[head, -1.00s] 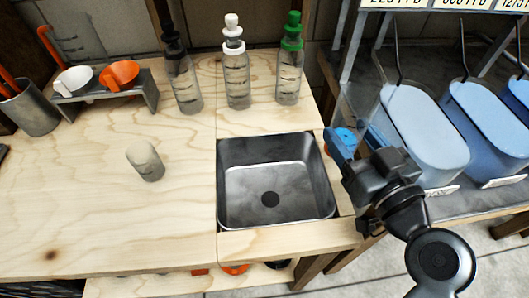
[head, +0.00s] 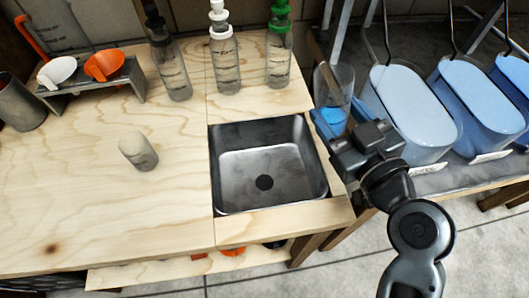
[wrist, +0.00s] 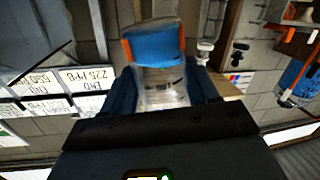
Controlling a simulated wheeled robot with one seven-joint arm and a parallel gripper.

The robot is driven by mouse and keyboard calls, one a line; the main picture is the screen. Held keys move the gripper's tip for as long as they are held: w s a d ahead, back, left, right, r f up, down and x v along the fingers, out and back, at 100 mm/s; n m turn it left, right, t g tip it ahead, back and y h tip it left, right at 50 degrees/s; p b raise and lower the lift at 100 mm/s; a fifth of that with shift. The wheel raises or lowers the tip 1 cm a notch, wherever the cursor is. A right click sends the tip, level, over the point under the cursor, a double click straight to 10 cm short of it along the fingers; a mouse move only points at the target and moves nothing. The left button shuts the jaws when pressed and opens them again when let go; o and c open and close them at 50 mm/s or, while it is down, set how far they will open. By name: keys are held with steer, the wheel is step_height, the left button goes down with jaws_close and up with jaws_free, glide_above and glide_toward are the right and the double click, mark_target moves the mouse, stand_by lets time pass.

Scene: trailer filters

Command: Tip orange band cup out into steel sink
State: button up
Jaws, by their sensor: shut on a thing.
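My gripper (head: 340,127) is shut on a clear cup (head: 341,82) just right of the sink. The cup looks roughly upright, with its clear upper part above the jaws and blue contents (head: 333,117) low inside. In the wrist view, where the room appears upside down, the cup (wrist: 163,92) sits between the fingers. Its blue contents (wrist: 157,44) fill the picture's upper end, and orange edges of a band show beside them. The steel sink (head: 218,172) is set in the wooden bench and looks empty, with a dark drain. The cup is not over the basin.
Three bottles (head: 225,65) with black, white and green tops stand behind the sink. A grey-beige cylinder (head: 138,151) stands left of it. A rack (head: 120,85) holds white and orange scoops. Blue bins (head: 411,115) stand close at the right.

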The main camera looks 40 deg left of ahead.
steer(key=shift+s+a+f+n+h+p, duration=0.15)
steer(key=shift+s+f+n, duration=0.1)
steer(key=shift+n, duration=0.4)
steer(key=shift+s+a+f+n+h+p, duration=0.15)
steer(key=shift+f+n, duration=0.1)
steer(key=shift+n, duration=0.4)
steer(key=shift+s+a+f+n+b, duration=0.2)
steer(key=shift+f+n, duration=0.2)
steer(key=shift+f, duration=0.15)
steer(key=shift+s+a+f+n+b, duration=0.1)
steer(key=shift+s+f+n, duration=0.05)
steer(key=shift+f+n, duration=0.3)
steer(key=shift+w+d+f+n+t+h+p, duration=0.15)
steer(key=shift+n+h+p, duration=0.1)
steer(key=shift+n, duration=0.4)
steer(key=shift+s+a+f+n+t+h+p, duration=0.1)
steer(key=shift+f+n+t+h+p, duration=0.1)
steer(key=shift+n, duration=0.4)
steer(key=shift+w+d+n, duration=0.1)
steer(key=shift+n, duration=0.2)
steer(key=shift+f, duration=0.25)
steer(key=shift+w+f+n, duration=0.1)
steer(key=shift+f+n, duration=0.6)
steer(key=shift+f+n+t, duration=0.1)
steer(key=shift+n+t, duration=0.15)
steer(key=shift+n, duration=0.55)
steer(key=shift+s+a+f+n+h+b, duration=0.1)
steer(key=shift+s+a+n+h+b, duration=0.2)
steer(key=shift+s+n+b, duration=0.35)
